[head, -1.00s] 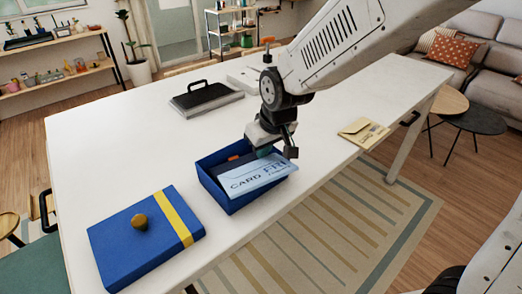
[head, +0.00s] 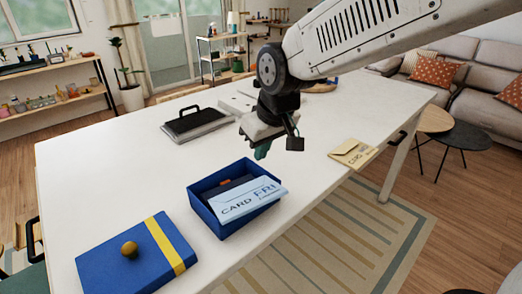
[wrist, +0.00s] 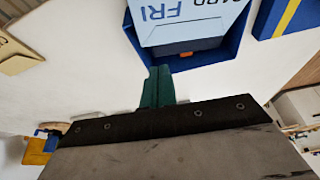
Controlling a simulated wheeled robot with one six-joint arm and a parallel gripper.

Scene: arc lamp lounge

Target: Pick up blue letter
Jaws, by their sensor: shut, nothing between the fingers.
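The light blue letter (head: 240,203), printed "CARD" and "FRI", lies tilted in the open dark blue box (head: 232,228), its right end over the rim. In the wrist view the letter (wrist: 185,22) shows at the top, inside the box (wrist: 215,55). My gripper (head: 262,150) is above the table, behind and above the box, apart from the letter. Its green fingers (wrist: 157,87) are together with nothing between them. An orange item and a dark item in the box are partly hidden by the letter.
The blue lid (head: 120,262) with a yellow stripe and knob lies at the front left. A cream envelope (head: 353,152) lies near the right edge. A black-handled case (head: 194,122) is behind. The white table (head: 110,170) is clear at left.

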